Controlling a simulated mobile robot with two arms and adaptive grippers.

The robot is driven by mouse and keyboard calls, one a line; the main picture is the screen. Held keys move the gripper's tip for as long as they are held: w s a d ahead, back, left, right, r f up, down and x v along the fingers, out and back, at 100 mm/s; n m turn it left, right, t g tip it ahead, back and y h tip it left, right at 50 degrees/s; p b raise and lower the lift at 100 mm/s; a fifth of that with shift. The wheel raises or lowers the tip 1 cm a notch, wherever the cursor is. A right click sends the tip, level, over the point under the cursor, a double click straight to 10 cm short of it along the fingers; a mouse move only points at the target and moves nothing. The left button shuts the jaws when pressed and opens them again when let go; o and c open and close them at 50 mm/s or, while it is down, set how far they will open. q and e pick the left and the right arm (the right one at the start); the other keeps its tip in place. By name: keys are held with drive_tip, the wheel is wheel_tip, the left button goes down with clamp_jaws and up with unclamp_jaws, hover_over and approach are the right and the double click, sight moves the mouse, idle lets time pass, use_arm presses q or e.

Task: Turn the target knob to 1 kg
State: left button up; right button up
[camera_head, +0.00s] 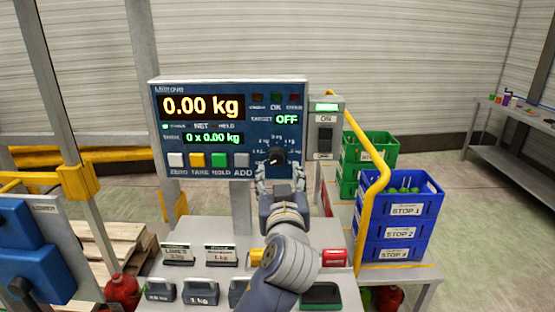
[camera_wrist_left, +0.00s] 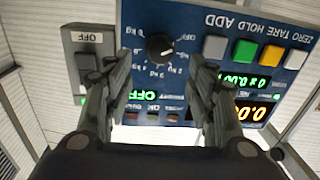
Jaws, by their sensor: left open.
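The dark round target knob (camera_head: 277,156) is at the lower right of the blue scale panel (camera_head: 200,143). The green target readout (camera_head: 287,119) above it says OFF. The main display (camera_head: 202,107) reads 0.00 kg. My left gripper (camera_head: 279,178) is open just below and in front of the knob. In the left wrist view, which is upside down, the knob (camera_wrist_left: 160,47) shows between the spread fingers of my left gripper (camera_wrist_left: 160,72), with printed kg labels around it. Contact with the knob cannot be made out. My right gripper is not in view.
A switch box (camera_head: 325,127) with a lit green lamp stands right of the panel. Square buttons (camera_head: 219,160) line its lower left. Blue crates (camera_head: 400,215) and green crates (camera_head: 370,148) are to the right. Labelled weights (camera_head: 201,292) are on the bench below.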

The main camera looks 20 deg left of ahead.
sight(277, 160)
use_arm(q)
drive_tip(key=p+x, duration=0.2)
drive_tip(key=x, duration=0.5)
drive_tip(key=shift+w+a, duration=0.1)
drive_tip(key=shift+w+a+f, duration=0.1)
drive_tip(key=shift+w, duration=0.25)
drive_tip(key=shift+c, duration=0.2)
drive_tip(key=c, duration=1)
